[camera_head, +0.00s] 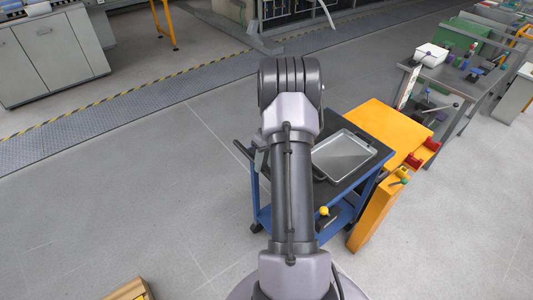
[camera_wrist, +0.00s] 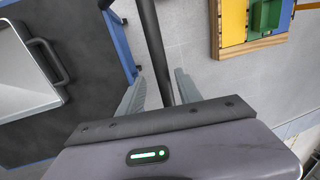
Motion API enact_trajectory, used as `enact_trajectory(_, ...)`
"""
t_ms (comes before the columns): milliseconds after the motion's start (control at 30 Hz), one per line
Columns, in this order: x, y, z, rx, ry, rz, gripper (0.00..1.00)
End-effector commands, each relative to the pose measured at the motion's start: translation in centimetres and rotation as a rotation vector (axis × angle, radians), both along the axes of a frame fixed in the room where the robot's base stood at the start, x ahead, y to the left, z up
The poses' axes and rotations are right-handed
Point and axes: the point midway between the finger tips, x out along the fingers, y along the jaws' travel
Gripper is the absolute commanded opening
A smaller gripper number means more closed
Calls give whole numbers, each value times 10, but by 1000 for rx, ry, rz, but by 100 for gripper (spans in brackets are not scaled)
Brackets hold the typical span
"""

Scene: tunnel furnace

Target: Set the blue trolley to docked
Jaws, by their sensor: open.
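The blue trolley (camera_head: 345,205) stands just right of centre in the head view, partly behind my arm. It has a dark top, and its blue edge (camera_wrist: 122,48) shows in the wrist view. A dark handle bar (camera_head: 243,150) sticks out at its left end. In the wrist view, the bar (camera_wrist: 150,35) runs between the two fingers of my gripper (camera_wrist: 160,80), which is open. I cannot tell whether either finger touches it. My arm hides the gripper in the head view. The trolley's right end is close to an orange stand (camera_head: 372,215); any latch contact is unclear.
A metal tray (camera_head: 343,157) lies on the trolley top. A yellow knob (camera_head: 323,211) shows low on the trolley's near side. Red fittings (camera_head: 425,155) sit on the orange stand. A wooden box (camera_head: 130,290) is on the floor at lower left. The floor left of the trolley is clear.

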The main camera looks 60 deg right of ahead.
Motion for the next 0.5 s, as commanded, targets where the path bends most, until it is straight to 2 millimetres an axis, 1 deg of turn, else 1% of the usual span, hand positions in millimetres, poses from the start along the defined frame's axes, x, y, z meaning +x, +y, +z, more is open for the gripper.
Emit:
enact_trajectory(167,-2,-10,53,-4,-4,-2,41)
enact_trajectory(200,-4,-13,67,-4,-2,-3,41)
enact_trajectory(300,-6,-19,101,-5,-2,-2,41)
enact_trajectory(400,-7,-24,130,-5,-2,-1,41)
enact_trajectory(500,-9,-28,150,-4,-2,-2,41)
